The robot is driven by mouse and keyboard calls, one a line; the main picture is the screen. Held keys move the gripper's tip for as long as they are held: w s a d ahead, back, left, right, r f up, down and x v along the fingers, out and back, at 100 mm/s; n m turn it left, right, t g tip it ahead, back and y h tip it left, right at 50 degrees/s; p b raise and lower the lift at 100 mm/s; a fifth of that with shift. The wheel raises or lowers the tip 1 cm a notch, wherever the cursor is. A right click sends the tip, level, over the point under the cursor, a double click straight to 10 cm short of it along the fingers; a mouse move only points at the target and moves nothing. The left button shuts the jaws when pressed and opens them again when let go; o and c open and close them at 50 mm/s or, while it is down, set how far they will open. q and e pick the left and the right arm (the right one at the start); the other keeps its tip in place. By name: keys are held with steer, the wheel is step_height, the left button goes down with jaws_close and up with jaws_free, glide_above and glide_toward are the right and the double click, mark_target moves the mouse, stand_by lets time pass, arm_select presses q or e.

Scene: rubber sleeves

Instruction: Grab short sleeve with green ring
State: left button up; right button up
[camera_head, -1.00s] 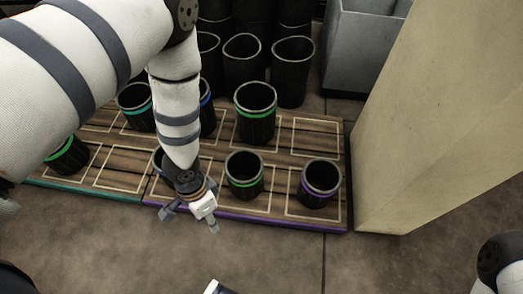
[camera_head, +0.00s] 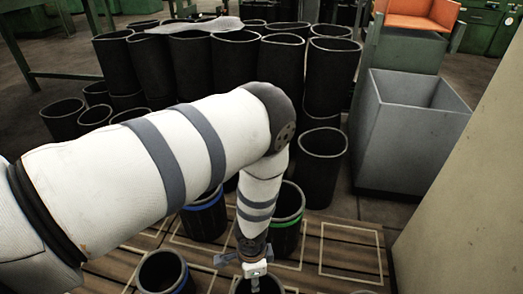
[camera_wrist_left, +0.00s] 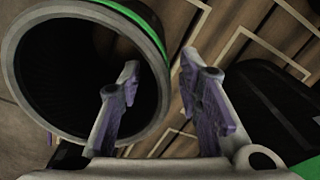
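A short black sleeve with a green ring (camera_wrist_left: 150,12) fills the left of the left wrist view, its round mouth facing the camera. My left gripper (camera_wrist_left: 158,66) is open and empty there, one finger over the mouth and the other outside the rim. Whether it touches the rim is unclear. In the head view my left gripper (camera_head: 252,268) is above a sleeve (camera_head: 262,286) cut off by the bottom edge, its ring hidden. Another green-ringed sleeve (camera_head: 288,222) stands just behind it, partly covered by my arm. My right gripper is out of view.
Blue-ringed sleeves (camera_head: 205,217) stand left of my gripper on the wooden board (camera_head: 340,235). Tall black sleeves (camera_head: 240,65) crowd the back. A grey bin (camera_head: 410,130) and a pale panel (camera_head: 460,200) bound the right. A marked square on the board's right is empty.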

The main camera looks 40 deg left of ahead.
arm_select(q)
step_height(320, 180, down, 6)
steer(key=b, duration=0.2)
steer(key=shift+w+b, duration=0.1)
steer(key=shift+b, duration=0.2)
steer(key=shift+r, duration=0.2)
steer(key=shift+c, duration=0.2)
jaws_close()
